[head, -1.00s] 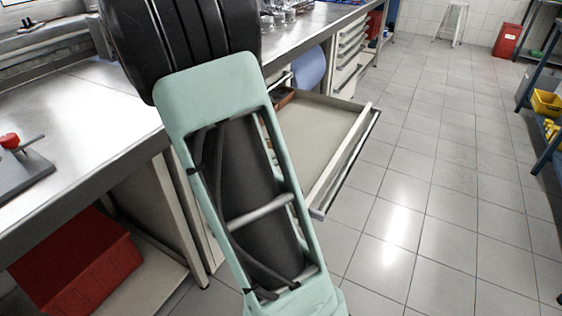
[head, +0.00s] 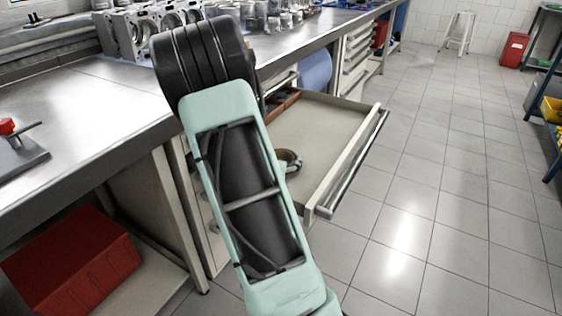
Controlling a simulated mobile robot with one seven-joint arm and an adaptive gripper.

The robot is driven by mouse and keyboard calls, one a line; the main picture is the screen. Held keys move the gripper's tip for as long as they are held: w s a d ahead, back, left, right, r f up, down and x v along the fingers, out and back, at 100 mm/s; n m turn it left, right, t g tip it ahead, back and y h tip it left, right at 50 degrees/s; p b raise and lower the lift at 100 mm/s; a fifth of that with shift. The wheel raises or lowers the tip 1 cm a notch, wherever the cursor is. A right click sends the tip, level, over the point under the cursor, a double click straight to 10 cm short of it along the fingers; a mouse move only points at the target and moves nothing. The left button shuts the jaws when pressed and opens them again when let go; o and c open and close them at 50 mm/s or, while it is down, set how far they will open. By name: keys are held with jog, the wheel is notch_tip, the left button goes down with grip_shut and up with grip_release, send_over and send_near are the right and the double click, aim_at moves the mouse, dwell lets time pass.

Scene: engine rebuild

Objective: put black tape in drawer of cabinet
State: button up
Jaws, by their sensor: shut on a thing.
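The cabinet's drawer (head: 335,125) is pulled out below the workbench, in the middle of the head view. A small dark ring with a tan inside (head: 289,158), which looks like the roll of tape, shows over the drawer's inside, right beside my arm. My arm hides part of it, and I cannot tell whether it rests on the drawer floor or is held above it.
A metal workbench (head: 85,95) runs along the left, with engine blocks (head: 135,35) on it. A red bin (head: 70,262) sits on the shelf below. A reddish-brown item (head: 283,105) lies at the drawer's back.

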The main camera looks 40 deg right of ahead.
jog(key=shift+f, duration=0.15)
jog(key=o, duration=1.2)
jog(key=shift+r, duration=0.4)
jog(key=p+v, duration=0.3)
jog(key=v, duration=0.9)
jog(key=shift+f, duration=0.1)
